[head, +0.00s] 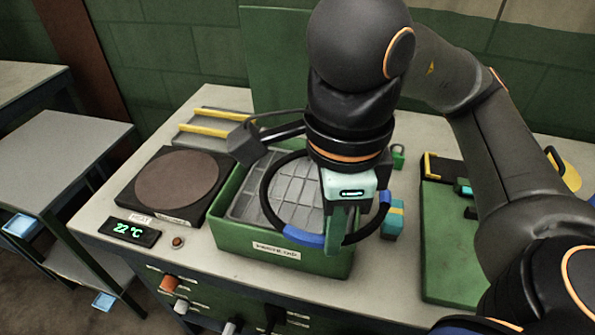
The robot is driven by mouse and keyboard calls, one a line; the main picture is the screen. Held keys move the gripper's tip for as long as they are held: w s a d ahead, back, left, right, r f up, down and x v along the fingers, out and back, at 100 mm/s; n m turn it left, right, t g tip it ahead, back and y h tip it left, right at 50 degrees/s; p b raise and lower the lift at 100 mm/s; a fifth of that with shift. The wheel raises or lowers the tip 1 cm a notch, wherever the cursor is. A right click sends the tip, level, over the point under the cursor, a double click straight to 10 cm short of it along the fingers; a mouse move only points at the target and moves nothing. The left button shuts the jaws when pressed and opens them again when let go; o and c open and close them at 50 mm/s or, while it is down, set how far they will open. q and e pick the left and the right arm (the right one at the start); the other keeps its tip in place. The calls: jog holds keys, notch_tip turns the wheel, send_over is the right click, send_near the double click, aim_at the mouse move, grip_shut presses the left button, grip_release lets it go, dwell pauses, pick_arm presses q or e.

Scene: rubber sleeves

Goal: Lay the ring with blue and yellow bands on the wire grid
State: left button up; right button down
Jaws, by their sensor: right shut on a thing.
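A black ring (264,196) with blue bands is held tilted over the green bin. No yellow band can be made out on it. My right gripper (338,238) points down and is shut on the near side of the ring, close to a blue band. The wire grid (240,205) lies inside the green bin (228,242), under and behind the ring, and the gripper hides part of it. The ring appears above the grid; I cannot tell how high. My left gripper is not in view.
A hot plate (178,180) with a 22 °C display (131,232) stands left of the bin. A dark jointed object (247,142) stands behind the bin's left side. A teal block with a yellow stripe (393,222) is right of it. A green board (447,250) lies further right.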

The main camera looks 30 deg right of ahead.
jog(key=w+d+f, duration=0.3)
jog(key=w+f, duration=0.1)
jog(key=w, duration=0.4)
send_over(297, 220)
jog(key=s, duration=0.1)
notch_tip(297, 220, down, 5)
jog(key=shift+a+r, duration=0.15)
jog(key=shift+r, duration=0.05)
jog(key=f, duration=0.2)
jog(key=w+f, duration=0.1)
jog(key=shift+d+f+p, duration=0.2)
jog(key=shift+d+p, duration=0.05)
jog(key=shift+p, duration=0.1)
jog(key=shift+f, duration=0.45)
jog(key=shift+f, duration=0.15)
jog(key=shift+f, duration=0.1)
jog(key=c, duration=0.9)
grip_release()
notch_tip(297, 220, up, 13)
jog(key=shift+a+f, duration=0.1)
jog(key=shift+f, duration=0.1)
